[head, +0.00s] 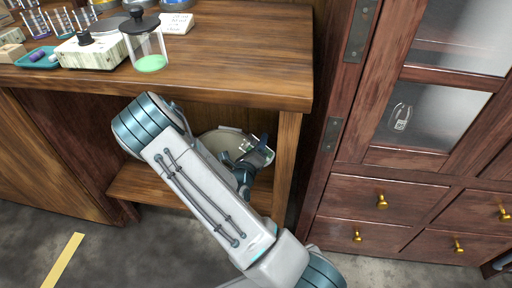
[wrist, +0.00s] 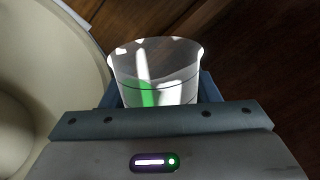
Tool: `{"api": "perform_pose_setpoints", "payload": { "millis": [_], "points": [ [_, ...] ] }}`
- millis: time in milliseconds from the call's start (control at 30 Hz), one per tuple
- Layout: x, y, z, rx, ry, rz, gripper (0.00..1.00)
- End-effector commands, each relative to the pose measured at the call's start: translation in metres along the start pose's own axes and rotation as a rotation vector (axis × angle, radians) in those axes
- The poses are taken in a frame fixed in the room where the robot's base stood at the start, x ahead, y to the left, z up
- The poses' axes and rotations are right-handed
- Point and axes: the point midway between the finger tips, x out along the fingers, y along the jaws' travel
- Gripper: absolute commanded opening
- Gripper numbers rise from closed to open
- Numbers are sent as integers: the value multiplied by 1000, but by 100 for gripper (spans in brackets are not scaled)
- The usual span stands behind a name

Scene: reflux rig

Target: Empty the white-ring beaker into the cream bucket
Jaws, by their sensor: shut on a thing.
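A clear beaker (wrist: 157,62) with a pale rim is held in my gripper (wrist: 158,92), its blue jaws on either side. Some green shows through its lower left; how much it holds I cannot tell. The cream bucket (wrist: 98,60) fills the left of the wrist view, with its rim just left of the beaker. In the head view the bucket (head: 208,139) stands under the bench, partly hidden by my arm. My gripper (head: 262,153) is at the bucket's right side there, and the beaker is hard to make out. The beaker's white ring is not clearly distinguishable.
The wooden bench top (head: 240,50) is above my arm, and a bench leg (head: 287,165) stands close right of my gripper. A lidded glass jar with green contents (head: 149,60), a hotplate (head: 92,52) and a blue tray (head: 38,57) are on top. A cabinet (head: 385,190) stands right.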

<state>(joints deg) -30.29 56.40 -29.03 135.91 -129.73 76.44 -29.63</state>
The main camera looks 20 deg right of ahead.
Motion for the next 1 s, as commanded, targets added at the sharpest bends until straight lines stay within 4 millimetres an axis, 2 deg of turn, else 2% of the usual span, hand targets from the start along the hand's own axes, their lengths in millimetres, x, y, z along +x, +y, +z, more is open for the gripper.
{"api": "perform_pose_setpoints", "payload": {
  "millis": [167,467,667,767,867,1000],
  "points": [
    [-1,4,0,-117,2,10,27],
    [-1,0,3,-110,3,10,27],
    [-1,-10,11,-109,2,7,27],
    [0,-16,16,-108,1,7,27],
    [-3,-13,25,-105,-19,24,27],
    [-8,-12,47,-103,-63,62,27]
  ]
}}
